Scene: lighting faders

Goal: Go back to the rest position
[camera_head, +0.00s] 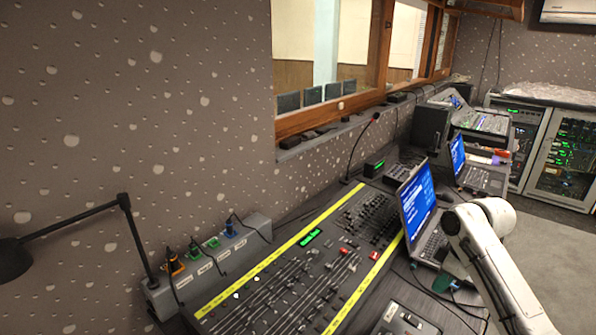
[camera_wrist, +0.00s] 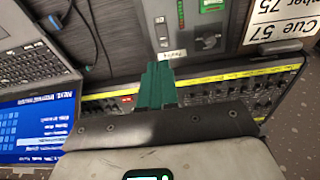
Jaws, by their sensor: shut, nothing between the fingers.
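My gripper (camera_wrist: 157,88) shows in the wrist view as green fingers pressed together, with nothing between them. The fingers are over the dark desk, beside the lighting console (camera_wrist: 215,92) with its yellow tape strips. In the head view my white arm reaches in from the lower right, and its end is near the open laptop (camera_head: 417,205). The lighting console (camera_head: 290,285) lies to the left of the arm, with rows of faders, a small green display and a few red parts. I cannot tell the gripper's exact height above the desk.
A grey box (camera_head: 207,262) with coloured plugs stands behind the console, beside a black lamp (camera_head: 15,258). A thin gooseneck microphone (camera_head: 360,150) rises behind it. A second laptop (camera_head: 478,175) and equipment racks (camera_head: 563,155) are farther right. Cables lie near the arm. Open floor shows at the right.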

